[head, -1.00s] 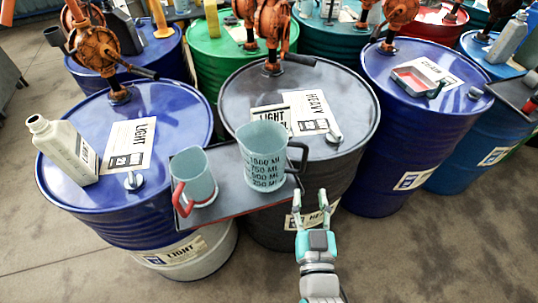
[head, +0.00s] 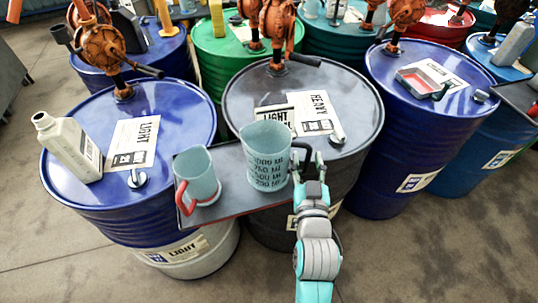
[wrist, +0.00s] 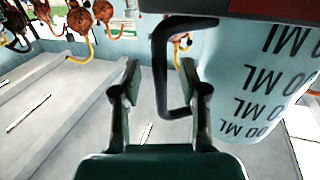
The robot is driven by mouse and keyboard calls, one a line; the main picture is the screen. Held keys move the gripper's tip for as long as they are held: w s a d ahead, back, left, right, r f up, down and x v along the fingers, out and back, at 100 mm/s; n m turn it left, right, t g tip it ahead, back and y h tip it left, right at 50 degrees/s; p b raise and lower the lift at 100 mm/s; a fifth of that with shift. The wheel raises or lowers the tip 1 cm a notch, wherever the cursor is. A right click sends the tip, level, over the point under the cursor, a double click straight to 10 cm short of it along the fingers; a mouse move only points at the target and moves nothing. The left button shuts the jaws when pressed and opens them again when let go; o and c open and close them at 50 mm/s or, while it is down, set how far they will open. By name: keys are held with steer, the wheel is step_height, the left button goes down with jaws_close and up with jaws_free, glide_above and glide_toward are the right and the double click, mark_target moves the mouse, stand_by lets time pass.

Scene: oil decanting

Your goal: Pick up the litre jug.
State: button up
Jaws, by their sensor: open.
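The litre jug (head: 264,158) is a pale teal measuring jug with dark ML markings, standing upright on a dark tray (head: 232,202) between two drums. My gripper (head: 308,158) is just right of it, at its handle side. In the wrist view the dark handle (wrist: 158,75) passes between the spread fingers of my gripper (wrist: 161,85), and the jug's wall (wrist: 255,85) is at the right. The fingers are open, with visible room on both sides of the handle. In the head view the gripper mostly hides the handle.
A smaller jug (head: 198,178) with a red handle stands left on the same tray. The dark drum (head: 350,95) stands behind the tray. Orange pumps (head: 105,45) rise behind. Floor at the front is clear.

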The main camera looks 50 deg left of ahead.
steer(key=shift+w+a, duration=0.1)
jaws_close()
stand_by(0.3)
